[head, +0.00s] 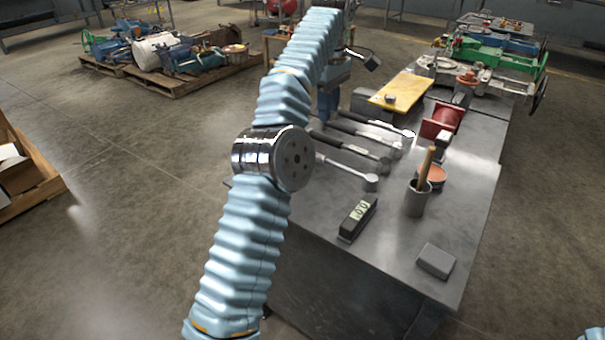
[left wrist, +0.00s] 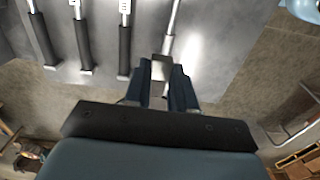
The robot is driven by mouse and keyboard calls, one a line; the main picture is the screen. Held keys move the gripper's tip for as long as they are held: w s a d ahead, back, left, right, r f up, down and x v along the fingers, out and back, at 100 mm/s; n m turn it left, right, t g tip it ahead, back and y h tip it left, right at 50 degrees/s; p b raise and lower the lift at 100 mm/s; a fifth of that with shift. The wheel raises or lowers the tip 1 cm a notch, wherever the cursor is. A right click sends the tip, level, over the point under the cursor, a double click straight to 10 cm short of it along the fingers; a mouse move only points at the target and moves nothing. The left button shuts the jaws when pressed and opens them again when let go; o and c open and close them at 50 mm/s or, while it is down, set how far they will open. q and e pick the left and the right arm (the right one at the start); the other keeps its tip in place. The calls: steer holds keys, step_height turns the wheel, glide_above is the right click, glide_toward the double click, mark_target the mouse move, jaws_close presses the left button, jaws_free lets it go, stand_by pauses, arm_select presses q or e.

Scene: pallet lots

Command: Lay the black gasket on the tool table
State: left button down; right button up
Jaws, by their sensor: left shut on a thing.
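My left gripper (head: 328,103) is at the left edge of the tool table (head: 395,260), near the tool handles, partly hidden by my arm. In the left wrist view its dark blue fingers (left wrist: 168,82) are shut on a small flat piece (left wrist: 160,68). It is probably the black gasket, but it looks greyish in the light and its full shape is hidden. The bare table top (left wrist: 215,35) shows beyond the fingertips. My right gripper is not in view.
Several long-handled tools (head: 345,172) lie along the table's left side. A black meter (head: 358,217), grey box (head: 435,261), grey cup (head: 418,198), red spool (head: 442,121) and yellow board (head: 401,92) also stand there. The front middle has bare room.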

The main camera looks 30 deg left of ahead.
arm_select(q)
steer(key=shift+a, duration=0.1)
steer(key=shift+s, duration=0.3)
steer(key=b, duration=0.4)
glide_toward(311, 200)
steer(key=w+a+r, duration=0.1)
steer(key=w+r, duration=0.1)
steer(key=w, duration=0.2)
steer(key=s+f, duration=0.2)
steer(key=f, duration=0.1)
steer(key=s+f+b, duration=0.1)
steer(key=shift+d+f, duration=0.15)
steer(key=shift+d, duration=0.2)
steer(key=shift+s+f, duration=0.2)
steer(key=shift+f, duration=0.05)
steer(key=shift+s+d+f+b, duration=0.1)
steer(key=shift+s+f+b, duration=0.1)
steer(key=shift+f, duration=0.75)
steer(key=shift+s+f+b, duration=0.1)
steer(key=shift+f+b, duration=0.1)
steer(key=shift+f, duration=0.7)
steer(key=shift+f, duration=0.15)
steer(key=c, duration=0.9)
jaws_free()
steer(key=shift+c, duration=0.2)
